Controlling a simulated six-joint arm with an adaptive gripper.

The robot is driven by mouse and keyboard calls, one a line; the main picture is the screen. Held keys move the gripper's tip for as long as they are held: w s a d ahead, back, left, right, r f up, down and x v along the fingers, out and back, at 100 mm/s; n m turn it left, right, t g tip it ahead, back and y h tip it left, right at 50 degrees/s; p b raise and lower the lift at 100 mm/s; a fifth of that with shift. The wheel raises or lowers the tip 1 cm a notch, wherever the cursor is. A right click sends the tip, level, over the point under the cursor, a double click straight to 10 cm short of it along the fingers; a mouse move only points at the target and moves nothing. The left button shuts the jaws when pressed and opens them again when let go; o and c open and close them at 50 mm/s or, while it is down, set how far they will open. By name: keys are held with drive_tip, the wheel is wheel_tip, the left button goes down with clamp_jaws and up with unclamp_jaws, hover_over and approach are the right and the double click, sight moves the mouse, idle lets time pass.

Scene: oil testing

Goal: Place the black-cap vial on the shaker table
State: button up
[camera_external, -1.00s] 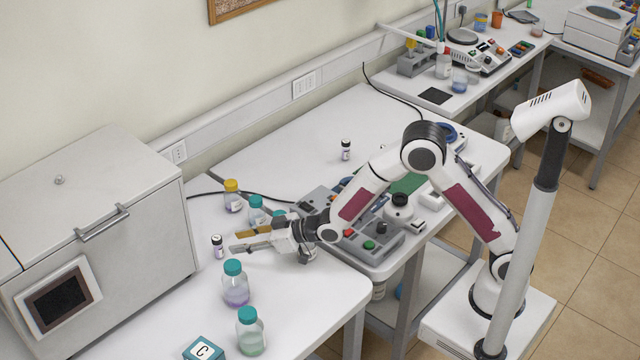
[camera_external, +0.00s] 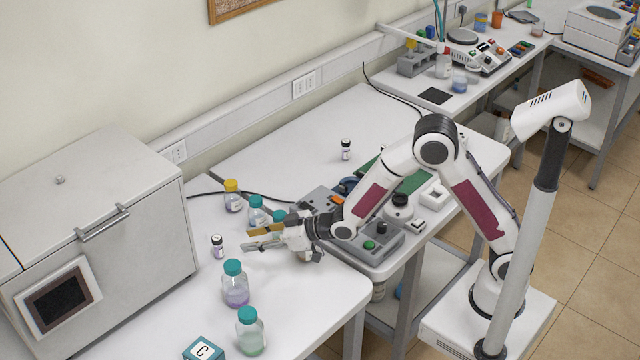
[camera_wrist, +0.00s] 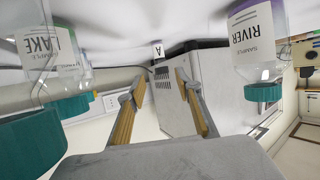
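A small black-cap vial (camera_external: 217,246) with a white label stands upright on the left bench. A second black-cap vial (camera_external: 346,149) stands upright on the far bench. My gripper (camera_external: 251,240) is level and low over the left bench, to the right of the nearer vial and apart from it. In the wrist view its yellow-padded fingers (camera_wrist: 160,85) are spread with nothing between them.
Teal-cap bottles stand near my gripper: a purple one (camera_external: 235,284) in front and another (camera_external: 256,211) behind. The wrist view, upside down, shows LAKE (camera_wrist: 50,65) and RIVER (camera_wrist: 255,35) bottles at either side. A white cabinet (camera_external: 110,235) is at left.

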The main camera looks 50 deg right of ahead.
drive_tip(key=shift+r, duration=0.1)
idle(0.3)
drive_tip(key=shift+d+r, duration=0.3)
drive_tip(key=shift+d, duration=0.2)
drive_tip(key=s+d+r+m+g+h, duration=0.1)
drive_tip(key=s+d+r+h, duration=0.1)
drive_tip(key=s+d+r, duration=0.35)
drive_tip(key=s+d+r+m+h, duration=0.1)
drive_tip(key=s+d+r, duration=0.1)
drive_tip(key=d, duration=0.7)
drive_tip(key=s+d+r+m+g+h, duration=0.1)
drive_tip(key=s+d+r+h, duration=0.1)
drive_tip(key=s+d+r, duration=0.35)
drive_tip(key=s+d+m+g, duration=0.1)
drive_tip(key=s+d, duration=0.3)
drive_tip(key=s, duration=0.3)
drive_tip(key=s+d+f+m+g+h, duration=0.1)
drive_tip(key=s+d, duration=0.4)
drive_tip(key=s, duration=0.3)
drive_tip(key=s+d+m+g+h, duration=0.1)
drive_tip(key=s+d, duration=0.3)
drive_tip(key=s, duration=0.4)
drive_tip(key=shift+s+d+f+g, duration=0.15)
drive_tip(key=shift+d+f+g, duration=0.15)
drive_tip(key=shift+d+g, duration=0.1)
